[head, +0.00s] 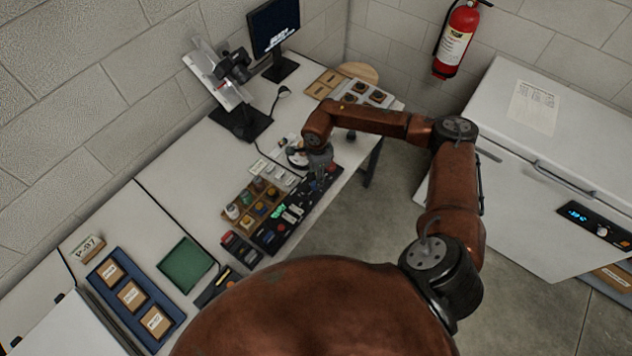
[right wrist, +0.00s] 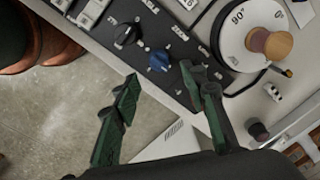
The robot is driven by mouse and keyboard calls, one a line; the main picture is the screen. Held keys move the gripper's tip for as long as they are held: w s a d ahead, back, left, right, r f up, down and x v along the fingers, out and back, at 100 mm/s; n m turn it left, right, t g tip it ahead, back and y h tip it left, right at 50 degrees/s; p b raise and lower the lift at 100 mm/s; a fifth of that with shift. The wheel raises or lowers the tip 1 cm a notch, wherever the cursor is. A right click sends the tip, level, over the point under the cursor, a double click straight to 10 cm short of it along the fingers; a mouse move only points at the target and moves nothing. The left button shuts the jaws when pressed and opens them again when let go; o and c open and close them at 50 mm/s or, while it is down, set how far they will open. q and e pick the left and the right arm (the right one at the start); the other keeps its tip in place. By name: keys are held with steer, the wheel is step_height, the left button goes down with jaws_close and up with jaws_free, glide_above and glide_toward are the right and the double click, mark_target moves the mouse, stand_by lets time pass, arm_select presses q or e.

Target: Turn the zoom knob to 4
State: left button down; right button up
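In the right wrist view a black control panel (right wrist: 178,36) carries a blue knob (right wrist: 158,61) and a black knob (right wrist: 126,34) to its upper left. The small white markings are too small to read, so I cannot tell which knob is zoom or where it points. My right gripper (right wrist: 160,73) is open, with its green-padded fingers apart and the blue knob showing between their tips. I cannot tell whether either finger touches it. In the head view my right gripper (head: 318,168) is over the panel (head: 272,236), hiding part of it. My left gripper is not in view.
A white dial (right wrist: 240,22) with a wooden knob (right wrist: 270,44) stands beside the right finger. A camera stand (head: 238,122), a monitor (head: 273,28), a green tray (head: 187,264) and a blue tray (head: 110,292) are on the bench. The floor (head: 360,215) lies right of the bench.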

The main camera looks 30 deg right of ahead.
step_height(320, 180, down, 6)
steer(key=shift+w+r, duration=0.1)
steer(key=shift+c, duration=0.3)
jaws_close()
stand_by(0.3)
